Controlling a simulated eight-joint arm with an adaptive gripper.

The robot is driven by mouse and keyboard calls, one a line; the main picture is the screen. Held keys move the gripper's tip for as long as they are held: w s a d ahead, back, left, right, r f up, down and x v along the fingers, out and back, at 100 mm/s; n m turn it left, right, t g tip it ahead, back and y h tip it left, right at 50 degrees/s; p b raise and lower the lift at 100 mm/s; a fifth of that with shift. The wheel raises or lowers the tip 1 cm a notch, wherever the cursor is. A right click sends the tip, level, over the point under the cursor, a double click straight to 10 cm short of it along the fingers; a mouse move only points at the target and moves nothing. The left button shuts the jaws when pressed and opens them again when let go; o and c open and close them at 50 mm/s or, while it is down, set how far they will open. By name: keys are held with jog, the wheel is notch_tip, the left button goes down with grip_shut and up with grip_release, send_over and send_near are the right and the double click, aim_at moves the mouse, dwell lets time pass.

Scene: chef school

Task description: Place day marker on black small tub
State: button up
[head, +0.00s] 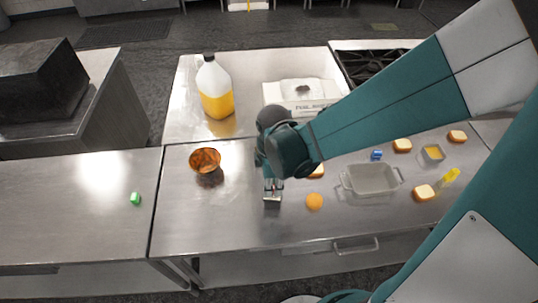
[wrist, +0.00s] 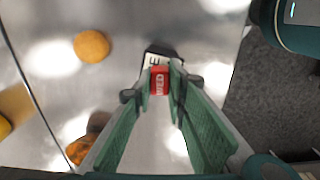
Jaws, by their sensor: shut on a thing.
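My gripper (head: 272,192) is over the middle of the steel counter. In the wrist view, my gripper (wrist: 160,84) is shut on a small red day marker (wrist: 159,80) with "WED" lettering. A small black object with a white lettered face (wrist: 157,58) shows just past the marker at the fingertips; it may be the black small tub. I cannot tell whether the marker touches it. In the head view the marker and this object are too small to make out clearly.
An amber bowl (head: 205,160) stands left of my gripper and an orange (head: 314,201) lies to the right. A glass dish (head: 370,181), bread pieces (head: 424,192) and a small blue item (head: 376,155) are farther right. A jug (head: 215,90) stands behind. A green item (head: 135,198) lies left.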

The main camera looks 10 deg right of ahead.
jog(key=shift+f, duration=0.2)
jog(key=shift+f, duration=0.2)
jog(key=o, duration=0.8)
jog(key=shift+c, duration=0.2)
jog(key=shift+r, duration=0.25)
notch_tip(320, 180, up, 12)
jog(key=shift+p, duration=0.4)
dwell(0.8)
